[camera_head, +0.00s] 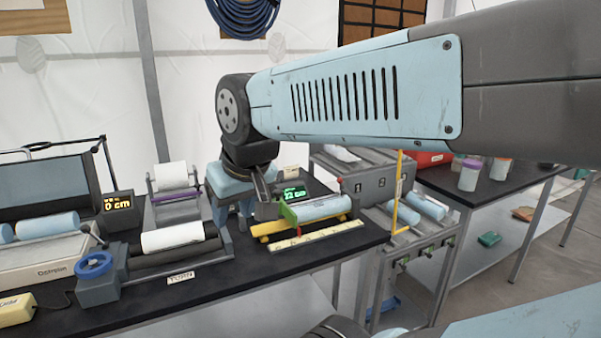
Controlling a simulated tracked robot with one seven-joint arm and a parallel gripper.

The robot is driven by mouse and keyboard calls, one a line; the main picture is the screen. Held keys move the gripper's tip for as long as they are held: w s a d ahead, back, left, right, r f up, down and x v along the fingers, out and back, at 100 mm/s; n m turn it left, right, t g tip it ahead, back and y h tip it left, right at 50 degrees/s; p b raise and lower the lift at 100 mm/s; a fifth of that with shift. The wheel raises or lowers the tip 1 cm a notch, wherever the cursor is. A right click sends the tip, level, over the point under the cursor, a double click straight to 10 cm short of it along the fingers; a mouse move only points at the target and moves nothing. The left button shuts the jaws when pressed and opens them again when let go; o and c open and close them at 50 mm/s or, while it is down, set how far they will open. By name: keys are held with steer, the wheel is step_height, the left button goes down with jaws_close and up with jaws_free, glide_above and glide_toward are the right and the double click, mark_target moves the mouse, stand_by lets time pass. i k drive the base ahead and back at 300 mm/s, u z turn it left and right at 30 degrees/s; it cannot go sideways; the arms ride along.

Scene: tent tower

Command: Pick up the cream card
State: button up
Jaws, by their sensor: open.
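My gripper (266,204) hangs below my arm at the back of the black table (340,247), just left of a yellow holder (262,228) with a green end. Its jaws are open, but their tips are small and partly hidden. A small pale cream card (291,171) shows behind the green-lit display, to the right of my gripper. A cream card lettered TURN (181,277) lies flat at the table's front, left of my gripper and apart from it. I cannot tell which of these the task's cream card is.
A pale blue roll (322,208) lies in the yellow holder behind a cream ruler strip (317,236). A green-lit display (292,192) stands behind. A roller stand with a white roll (172,237) and blue knob (94,265) is left. A grey numbered box (366,181) is right.

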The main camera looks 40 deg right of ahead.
mark_target(292, 171)
steer(key=z, duration=0.35)
steer(key=i, duration=0.85)
steer(key=z, duration=0.6)
steer(key=k, duration=0.85)
steer(key=z, duration=0.25)
steer(key=i, duration=0.9)
steer(key=u, duration=0.1)
